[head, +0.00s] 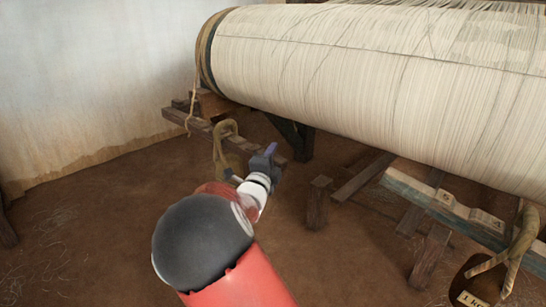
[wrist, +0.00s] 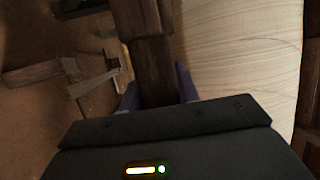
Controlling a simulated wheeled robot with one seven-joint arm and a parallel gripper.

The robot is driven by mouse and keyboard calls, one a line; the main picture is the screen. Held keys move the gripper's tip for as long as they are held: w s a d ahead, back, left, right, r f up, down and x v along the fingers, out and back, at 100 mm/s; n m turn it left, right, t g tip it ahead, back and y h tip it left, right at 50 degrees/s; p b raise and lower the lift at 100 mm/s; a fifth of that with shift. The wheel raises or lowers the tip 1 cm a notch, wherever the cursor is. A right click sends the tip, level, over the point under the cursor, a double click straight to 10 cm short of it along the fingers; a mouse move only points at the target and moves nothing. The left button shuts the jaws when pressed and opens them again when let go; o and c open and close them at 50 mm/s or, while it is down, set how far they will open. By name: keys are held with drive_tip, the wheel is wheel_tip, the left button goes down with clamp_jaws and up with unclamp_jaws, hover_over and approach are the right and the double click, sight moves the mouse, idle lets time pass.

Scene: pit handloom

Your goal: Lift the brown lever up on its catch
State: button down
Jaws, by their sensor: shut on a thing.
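The brown lever (wrist: 150,60) is a dark wooden bar that runs up the wrist view between my blue fingertips. My gripper (wrist: 157,88) is shut on it, with one finger along each side. In the head view my gripper (head: 268,160) is at the near end of a dark wooden bar (head: 200,124) below the left end of the big roller. My gripper covers that end of the bar. I cannot make out the catch for certain.
The large roller wound with pale threads (head: 370,75) fills the upper right. A rope loop (head: 219,140) hangs by the bar. A short post (head: 319,203) and a pale beam (head: 430,200) stand to the right. A weight with rope (head: 480,285) is at lower right. Bare floor (head: 100,220) lies left.

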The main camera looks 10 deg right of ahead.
wheel_tip(320, 180, up, 6)
drive_tip(key=n+p, duration=0.1)
drive_tip(key=p, duration=0.3)
drive_tip(key=shift+w+a+r+y+p, duration=0.15)
drive_tip(key=shift+r+y+p, duration=0.15)
drive_tip(key=shift+p, duration=0.1)
drive_tip(key=shift+f, duration=0.15)
drive_tip(key=c, duration=1)
unclamp_jaws()
drive_tip(key=shift+n, duration=0.3)
drive_tip(key=shift+c, duration=0.2)
drive_tip(key=v, duration=0.7)
drive_tip(key=shift+s+a, duration=0.25)
drive_tip(key=shift+s, duration=0.1)
